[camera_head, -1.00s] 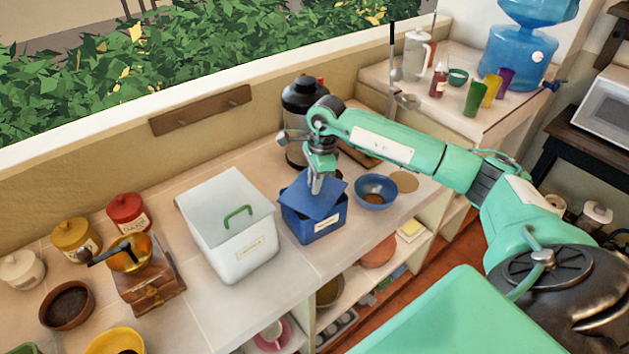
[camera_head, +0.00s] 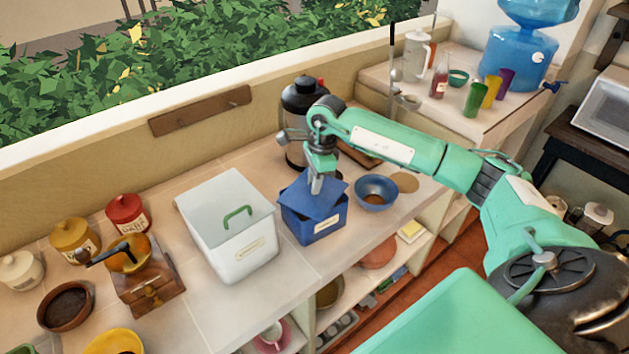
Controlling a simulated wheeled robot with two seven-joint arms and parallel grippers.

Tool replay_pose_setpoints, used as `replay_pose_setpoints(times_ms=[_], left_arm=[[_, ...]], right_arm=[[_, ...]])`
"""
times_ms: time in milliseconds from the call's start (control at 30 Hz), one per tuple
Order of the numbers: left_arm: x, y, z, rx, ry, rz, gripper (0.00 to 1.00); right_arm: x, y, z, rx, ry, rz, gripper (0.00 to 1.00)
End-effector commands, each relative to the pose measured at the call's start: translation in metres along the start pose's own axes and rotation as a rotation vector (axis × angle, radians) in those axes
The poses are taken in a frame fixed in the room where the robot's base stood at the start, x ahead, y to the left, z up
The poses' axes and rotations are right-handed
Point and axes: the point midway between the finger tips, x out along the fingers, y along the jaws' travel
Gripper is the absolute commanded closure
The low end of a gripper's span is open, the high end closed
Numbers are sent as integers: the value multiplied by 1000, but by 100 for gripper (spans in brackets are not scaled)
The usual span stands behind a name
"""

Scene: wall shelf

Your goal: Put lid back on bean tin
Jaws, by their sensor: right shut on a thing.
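A blue square tin (camera_head: 316,233) with a pale label on its front stands on the counter, right of a white bin. A blue lid (camera_head: 311,204) lies over the top of the tin, looking slightly turned against it; I cannot tell if it is fully seated. My right gripper (camera_head: 317,184) comes down from above and is shut on the lid's top; the fingertips hide what they grip there. My left gripper is not in view.
A white bin (camera_head: 243,263) with a green handle stands close left of the tin. A blue bowl (camera_head: 376,192) stands close right. A dark-topped canister (camera_head: 297,95) is behind. A wooden coffee grinder (camera_head: 150,290) and several jars stand further left. The counter's front edge is near the tin.

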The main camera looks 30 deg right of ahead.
Motion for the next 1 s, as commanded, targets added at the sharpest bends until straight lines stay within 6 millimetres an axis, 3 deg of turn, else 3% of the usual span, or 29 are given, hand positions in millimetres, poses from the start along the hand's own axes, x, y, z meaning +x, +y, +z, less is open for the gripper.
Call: replay_pose_setpoints(times_ms=[1000], left_arm=[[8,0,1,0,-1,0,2]], right_arm=[[3,0,0,0,0,0,100]])
